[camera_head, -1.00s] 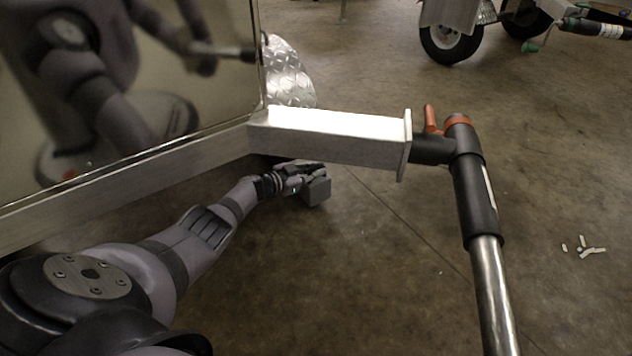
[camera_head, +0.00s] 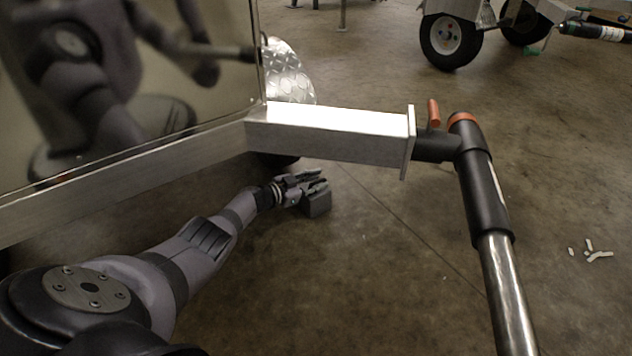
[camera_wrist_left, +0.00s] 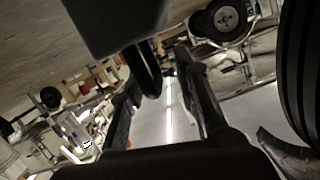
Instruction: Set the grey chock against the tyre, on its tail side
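The grey chock (camera_head: 318,204) is a small block at the fingers of my left gripper (camera_head: 308,186), low over the floor below the drawbar. In the left wrist view the chock (camera_wrist_left: 115,22) is a dark block at the top, beyond the fingers (camera_wrist_left: 165,85). The tyre (camera_head: 284,160) shows only as a dark sliver under the drawbar, apart from the chock. In the left wrist view a ribbed tyre (camera_wrist_left: 302,70) fills the right edge. My right gripper is out of view.
The aluminium drawbar (camera_head: 330,133) and trailer side (camera_head: 130,165) overhang my left arm. A jockey stand (camera_head: 485,190) with a red-orange handle stands at right. A tread-plate mudguard (camera_head: 288,75) is behind. Floor at the lower middle is clear; small white pieces (camera_head: 590,252) lie right.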

